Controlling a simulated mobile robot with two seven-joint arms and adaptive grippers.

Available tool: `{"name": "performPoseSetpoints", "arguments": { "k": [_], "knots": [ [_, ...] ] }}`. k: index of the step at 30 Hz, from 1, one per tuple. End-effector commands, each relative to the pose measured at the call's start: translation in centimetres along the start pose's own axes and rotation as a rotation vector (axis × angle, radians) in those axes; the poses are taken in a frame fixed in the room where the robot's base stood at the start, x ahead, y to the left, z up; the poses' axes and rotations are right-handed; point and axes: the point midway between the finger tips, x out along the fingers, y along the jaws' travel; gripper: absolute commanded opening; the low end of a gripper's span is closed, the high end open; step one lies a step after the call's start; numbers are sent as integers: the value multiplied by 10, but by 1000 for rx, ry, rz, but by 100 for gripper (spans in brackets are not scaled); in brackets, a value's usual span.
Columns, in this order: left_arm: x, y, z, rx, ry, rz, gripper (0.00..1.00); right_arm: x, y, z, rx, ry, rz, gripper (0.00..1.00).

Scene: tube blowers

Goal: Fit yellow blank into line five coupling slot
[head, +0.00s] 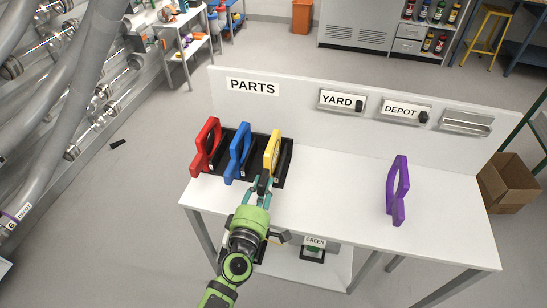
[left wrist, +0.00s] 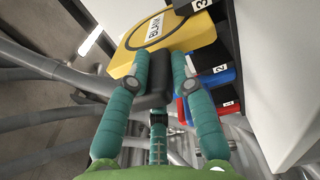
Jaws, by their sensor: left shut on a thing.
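The yellow blank (head: 272,151) stands upright in the right-hand place of a black rack (head: 285,178) on the white table. In the left wrist view the yellow blank (left wrist: 203,38) bears a BLANK label and has a dark grip block. My left gripper (head: 264,186) reaches in from the front; in the left wrist view its teal fingers (left wrist: 160,82) are shut on the dark grip of the blank. The blank still appears to be in the rack. My right gripper is not in view. I cannot make out the line five coupling slot.
Red (head: 206,146) and blue (head: 238,152) pieces stand in the rack beside the yellow one. A purple piece (head: 398,190) stands on the table's right. Behind is a panel with PARTS, YARD and DEPOT signs. Grey tubes (head: 60,90) fill the left; floor between is open.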

Motion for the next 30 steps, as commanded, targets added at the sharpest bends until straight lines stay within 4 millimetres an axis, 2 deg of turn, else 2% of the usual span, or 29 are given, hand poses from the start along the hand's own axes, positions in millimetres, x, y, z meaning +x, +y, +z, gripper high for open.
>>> {"name": "performPoseSetpoints", "arguments": {
  "k": [30],
  "knots": [
    [-68,0,0,0,1,0,0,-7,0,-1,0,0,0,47]
  ]
}}
